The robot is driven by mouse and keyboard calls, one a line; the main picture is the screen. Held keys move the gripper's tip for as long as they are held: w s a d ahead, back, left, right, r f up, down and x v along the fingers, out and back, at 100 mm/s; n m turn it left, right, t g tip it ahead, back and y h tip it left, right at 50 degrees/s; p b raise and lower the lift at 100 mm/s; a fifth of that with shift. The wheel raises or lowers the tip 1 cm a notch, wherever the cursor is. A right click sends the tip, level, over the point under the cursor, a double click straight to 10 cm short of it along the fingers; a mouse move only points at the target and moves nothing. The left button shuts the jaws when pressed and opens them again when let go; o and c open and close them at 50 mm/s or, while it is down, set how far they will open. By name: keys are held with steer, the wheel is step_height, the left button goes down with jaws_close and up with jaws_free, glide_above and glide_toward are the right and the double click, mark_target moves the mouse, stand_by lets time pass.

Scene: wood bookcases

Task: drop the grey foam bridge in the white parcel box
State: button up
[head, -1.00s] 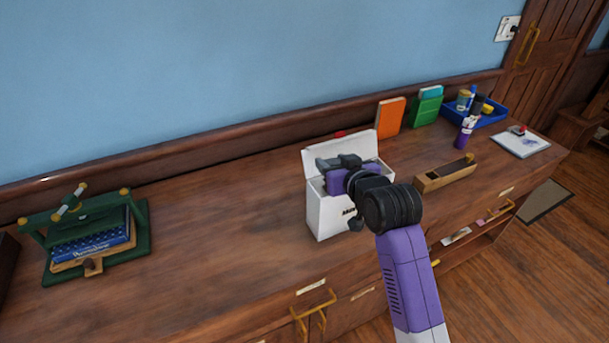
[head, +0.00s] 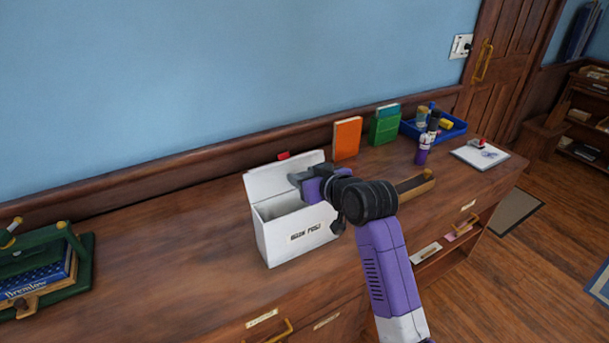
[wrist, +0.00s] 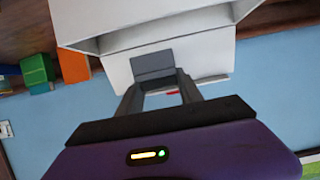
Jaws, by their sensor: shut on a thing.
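The white parcel box (head: 280,245) stands on the wooden counter in the head view, its lid raised at the back and its top open. My gripper (head: 308,182) is above the right part of the box, in front of the raised lid. It is shut on the grey foam bridge (wrist: 153,66), a small grey block between the fingertips in the wrist view. My arm and gripper partly hide the bridge and the box's right side in the head view. The white box also shows in the wrist view (wrist: 150,15), behind the bridge.
A green press with a blue book (head: 40,275) stands at the left. An orange book (head: 347,138), a green holder (head: 384,127), a blue tray (head: 455,131), a purple bottle (head: 423,150), a wooden block (head: 415,185) and a clipboard (head: 480,154) stand to the right. Counter between press and box is clear.

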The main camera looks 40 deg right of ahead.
step_height(320, 180, down, 4)
steer(key=b, duration=0.3)
steer(key=shift+f, duration=0.1)
steer(key=o, duration=1.4)
steer(key=shift+c, duration=0.2)
steer(key=v, duration=0.8)
steer(key=shift+w+d, duration=0.1)
